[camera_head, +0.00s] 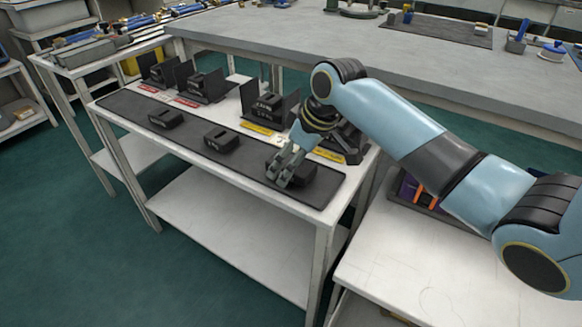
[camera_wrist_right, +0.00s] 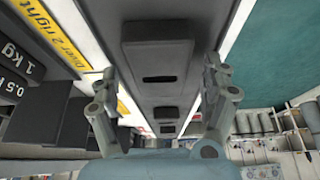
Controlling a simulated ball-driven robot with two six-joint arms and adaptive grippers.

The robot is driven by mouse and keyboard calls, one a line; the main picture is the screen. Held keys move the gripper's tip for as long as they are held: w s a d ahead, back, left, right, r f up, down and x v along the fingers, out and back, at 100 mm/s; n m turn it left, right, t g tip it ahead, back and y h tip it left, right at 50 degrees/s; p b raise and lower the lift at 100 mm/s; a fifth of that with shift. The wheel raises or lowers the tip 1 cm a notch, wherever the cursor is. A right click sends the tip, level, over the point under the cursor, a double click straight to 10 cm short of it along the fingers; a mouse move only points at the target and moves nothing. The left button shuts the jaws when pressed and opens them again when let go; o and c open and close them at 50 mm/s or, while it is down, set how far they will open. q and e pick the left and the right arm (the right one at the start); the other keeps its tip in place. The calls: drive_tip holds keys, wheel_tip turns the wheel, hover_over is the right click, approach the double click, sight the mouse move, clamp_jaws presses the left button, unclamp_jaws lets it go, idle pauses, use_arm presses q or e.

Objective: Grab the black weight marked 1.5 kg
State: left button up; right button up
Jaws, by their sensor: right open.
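My right gripper (camera_head: 279,179) is open at the near right end of the dark mat, close to a black weight (camera_head: 300,173). In the right wrist view this weight (camera_wrist_right: 158,70) lies between the spread fingers of the gripper (camera_wrist_right: 163,88), with a gap on each side. Its marking cannot be read. Two more black weights lie along the mat, one in the middle (camera_head: 221,140) and one further left (camera_head: 166,118); their markings are too small to read. Which one is marked 1.5 kg cannot be told. My left gripper is not in view.
Black holders with weights stand along the table's back, at the left (camera_head: 158,70), centre (camera_head: 204,84) and right (camera_head: 268,104), with red and yellow labels (camera_head: 259,129) before them. One behind my gripper reads 1 kg (camera_wrist_right: 20,60) and 0.5 kg. The mat (camera_head: 190,145) has bare room between weights.

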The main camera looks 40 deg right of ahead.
drive_tip(key=shift+f, duration=0.25)
idle(0.5)
drive_tip(key=shift+s, duration=0.1)
clamp_jaws()
drive_tip(key=shift+r, duration=0.1)
idle(0.3)
